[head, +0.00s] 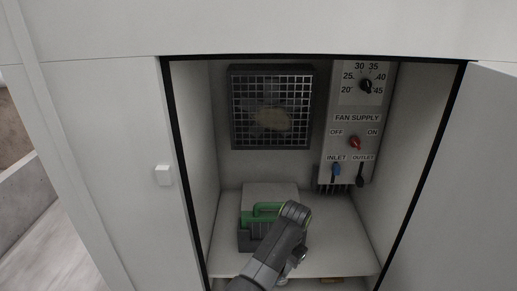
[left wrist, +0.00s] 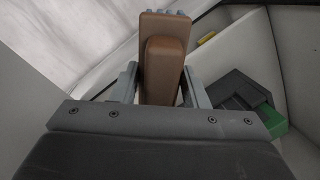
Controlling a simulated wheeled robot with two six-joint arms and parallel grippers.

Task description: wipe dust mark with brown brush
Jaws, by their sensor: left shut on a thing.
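A pale brown dust mark (head: 272,119) lies on the square fan grille (head: 235,113) at the back of the cabinet. My left gripper (left wrist: 160,85) shows in the left wrist view, shut on the brown brush (left wrist: 165,65), with its grey-blue bristles at the far end. In the head view an arm of mine reaches in from the bottom; its gripper and the brush cannot be made out there. The brush is apart from the grille as far as I can see. My right gripper is not in view.
A control panel (head: 357,100) with a dial and switches is on the right. Cabinet walls and an open door (head: 465,190) bound the space.

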